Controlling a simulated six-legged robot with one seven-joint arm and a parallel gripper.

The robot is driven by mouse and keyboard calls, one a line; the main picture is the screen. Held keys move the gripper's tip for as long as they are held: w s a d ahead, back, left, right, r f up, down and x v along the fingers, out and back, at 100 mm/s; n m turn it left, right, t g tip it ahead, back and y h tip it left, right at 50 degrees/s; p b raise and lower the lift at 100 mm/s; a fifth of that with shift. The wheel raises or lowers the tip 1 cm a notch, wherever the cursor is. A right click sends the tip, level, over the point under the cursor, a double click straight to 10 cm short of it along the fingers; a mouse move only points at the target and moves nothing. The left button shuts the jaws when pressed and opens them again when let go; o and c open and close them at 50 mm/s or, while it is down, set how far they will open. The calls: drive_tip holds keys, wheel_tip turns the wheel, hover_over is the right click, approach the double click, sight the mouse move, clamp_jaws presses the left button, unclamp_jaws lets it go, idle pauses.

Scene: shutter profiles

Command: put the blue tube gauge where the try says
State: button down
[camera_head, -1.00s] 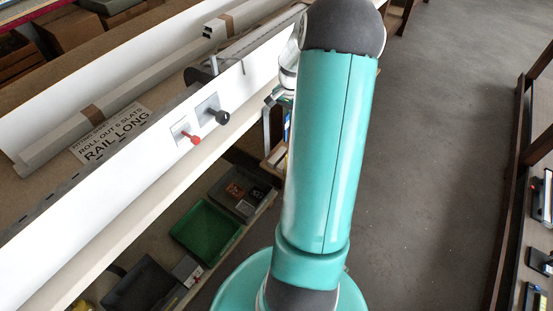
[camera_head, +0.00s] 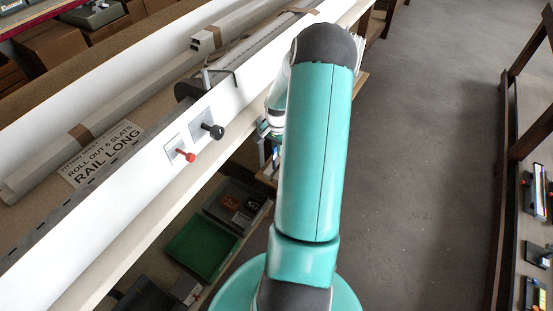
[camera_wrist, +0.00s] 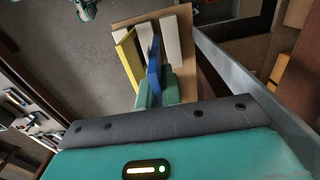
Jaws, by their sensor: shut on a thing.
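In the wrist view the blue tube gauge (camera_wrist: 153,68) shows as a blue upright piece between the two green fingers of my gripper (camera_wrist: 156,90). The gripper is shut on it. Its lower end is hidden by the fingers. A yellow piece (camera_wrist: 127,58) stands just left of it, and pale strips (camera_wrist: 172,42) stand behind it on a tan board (camera_wrist: 150,15). I cannot tell whether the blue gauge touches the board. In the head view my arm hides the gripper and the gauge. A sign (camera_head: 102,154) reads "ROLL OUT 6 SLATS RAIL LONG".
A long white rail (camera_head: 110,190) runs along the bench, with a red-knobbed lever (camera_head: 187,156) and a black-knobbed lever (camera_head: 215,131). A green tray (camera_head: 203,247) and a grey tray (camera_head: 236,203) lie below. Grey floor (camera_head: 430,150) is clear at right.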

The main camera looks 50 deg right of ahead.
drive_tip(key=shift+f, duration=3)
drive_tip(key=shift+f, duration=0.15)
drive_tip(key=c, duration=1.6)
unclamp_jaws()
drive_tip(key=shift+w, duration=0.1)
drive_tip(key=shift+o, duration=0.2)
wheel_tip(320, 180, up, 12)
drive_tip(key=shift+r, duration=0.2)
